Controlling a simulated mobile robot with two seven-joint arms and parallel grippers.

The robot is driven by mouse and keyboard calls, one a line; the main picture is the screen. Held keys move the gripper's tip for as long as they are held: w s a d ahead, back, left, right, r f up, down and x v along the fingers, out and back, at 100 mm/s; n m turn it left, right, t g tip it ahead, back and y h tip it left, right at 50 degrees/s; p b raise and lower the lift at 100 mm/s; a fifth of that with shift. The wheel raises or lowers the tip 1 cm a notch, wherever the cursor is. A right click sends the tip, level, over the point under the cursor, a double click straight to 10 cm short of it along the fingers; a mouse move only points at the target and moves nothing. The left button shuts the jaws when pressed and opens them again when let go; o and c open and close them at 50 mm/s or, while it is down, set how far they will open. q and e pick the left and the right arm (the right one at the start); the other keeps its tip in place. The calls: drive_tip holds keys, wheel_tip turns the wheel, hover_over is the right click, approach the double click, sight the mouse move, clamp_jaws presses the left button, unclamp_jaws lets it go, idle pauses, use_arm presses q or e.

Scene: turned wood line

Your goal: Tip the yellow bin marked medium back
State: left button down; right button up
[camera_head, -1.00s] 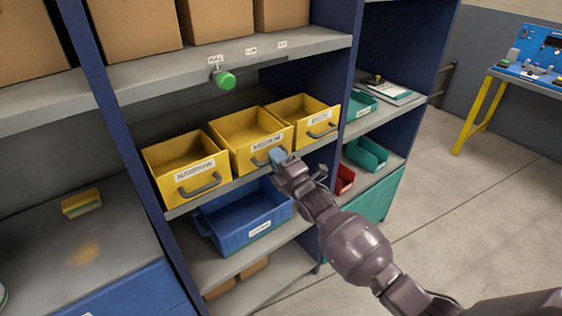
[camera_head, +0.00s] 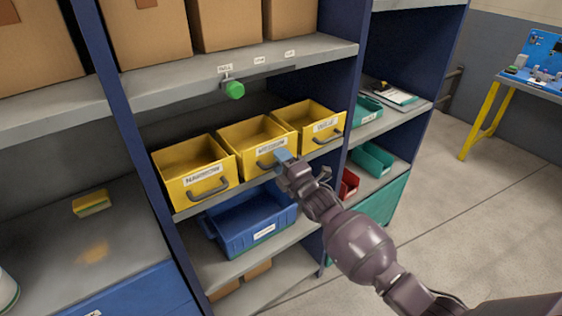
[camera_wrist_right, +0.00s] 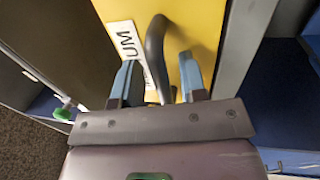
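The yellow bin marked medium (camera_head: 256,130) stands in the middle of three yellow bins on the shelf, its open top up and roughly in line with its neighbours. Its grey bail handle shows on its labelled front. My right gripper (camera_head: 285,159) is at the right part of that front. In the right wrist view, the handle (camera_wrist_right: 155,45) runs between the two blue-grey fingertips (camera_wrist_right: 158,80), with gaps visible beside it, so the fingers are open around it. The label there shows only "UM". My left gripper is not in view.
Yellow bins stand left (camera_head: 190,160) and right (camera_head: 308,122), close beside it. A green knob (camera_head: 234,90) hangs from the shelf above. A blue bin (camera_head: 250,222) sits below. A blue upright (camera_head: 350,100) stands right of the bins.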

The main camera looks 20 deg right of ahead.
drive_tip(key=shift+s+f, duration=0.1)
drive_tip(key=v, duration=1)
drive_tip(key=shift+s+d+b, duration=0.15)
drive_tip(key=shift+s+b, duration=0.2)
drive_tip(key=shift+b, duration=0.05)
